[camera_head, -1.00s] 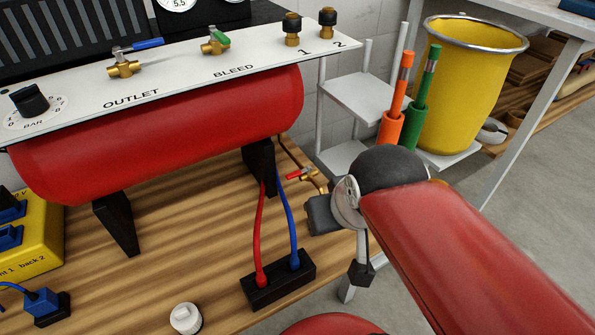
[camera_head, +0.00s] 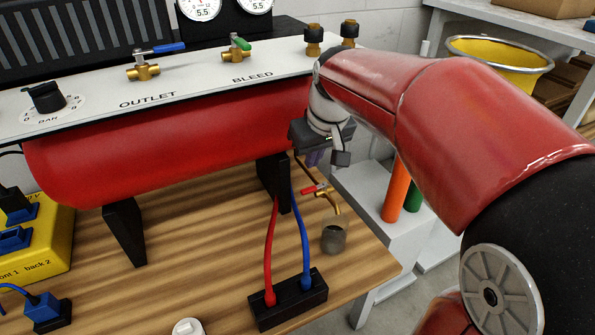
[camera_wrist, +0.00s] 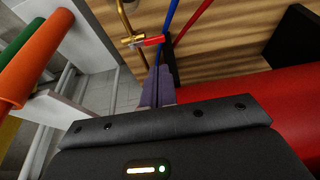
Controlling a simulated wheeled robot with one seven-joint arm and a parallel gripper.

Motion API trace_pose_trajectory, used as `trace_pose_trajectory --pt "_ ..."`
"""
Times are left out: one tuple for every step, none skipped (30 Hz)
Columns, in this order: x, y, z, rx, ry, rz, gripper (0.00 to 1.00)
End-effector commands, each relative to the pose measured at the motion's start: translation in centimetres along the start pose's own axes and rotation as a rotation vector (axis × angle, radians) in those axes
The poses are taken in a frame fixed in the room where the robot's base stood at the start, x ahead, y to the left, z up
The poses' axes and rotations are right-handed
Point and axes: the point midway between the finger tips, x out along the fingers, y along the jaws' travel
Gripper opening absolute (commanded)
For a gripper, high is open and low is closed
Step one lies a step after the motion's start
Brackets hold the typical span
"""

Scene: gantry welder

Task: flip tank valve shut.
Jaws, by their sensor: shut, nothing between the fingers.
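A red tank (camera_head: 180,155) lies on a wooden bench under a white panel (camera_head: 200,72). My gripper (camera_head: 314,157) is by the tank's right end, above the red-lever valve. In the wrist view its purple fingers (camera_wrist: 159,72) are shut and empty, pointing toward that valve. Contact cannot be told.
Red and blue hoses (camera_head: 297,240) rise from a black block (camera_head: 287,300) close to the red-lever valve. A small grey cup (camera_head: 334,236) is below it. Orange (camera_head: 395,190) and green tubes and a yellow bin (camera_head: 500,62) stand to the right.

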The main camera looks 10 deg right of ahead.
Motion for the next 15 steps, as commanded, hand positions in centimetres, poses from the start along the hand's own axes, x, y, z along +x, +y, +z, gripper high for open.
trace_pose_trajectory --pt "0.38 0.13 -0.43 -0.005 -0.003 -0.003 0.0" --pt "0.49 0.17 -0.58 -0.008 -0.004 -0.005 0.0" --pt "0.57 0.21 -0.72 -0.01 -0.005 -0.006 0.0" --pt "0.59 0.23 -0.79 -0.011 -0.005 -0.006 0.0" --pt "0.61 0.24 -0.84 -0.012 -0.005 -0.007 0.0" --pt "0.6 0.24 -0.87 -0.012 -0.005 -0.007 0.0" --pt "0.59 0.24 -0.87 -0.012 -0.005 -0.007 0.0" --pt "0.58 0.24 -0.86 -0.012 -0.005 -0.007 0.0" --pt "0.57 0.24 -0.85 -0.012 -0.005 -0.007 0.0" --pt "0.57 0.23 -0.84 -0.012 -0.005 -0.007 0.0" --pt "0.57 0.24 -0.84 -0.012 -0.005 -0.007 0.0" --pt "0.57 0.24 -0.83 -0.012 -0.005 -0.006 0.0" --pt "0.58 0.23 -0.83 -0.012 -0.005 -0.006 0.0" --pt "0.63 0.23 -0.82 -0.012 -0.006 -0.006 0.0" --pt "0.77 0.23 -0.8 -0.011 -0.006 -0.007 0.0"
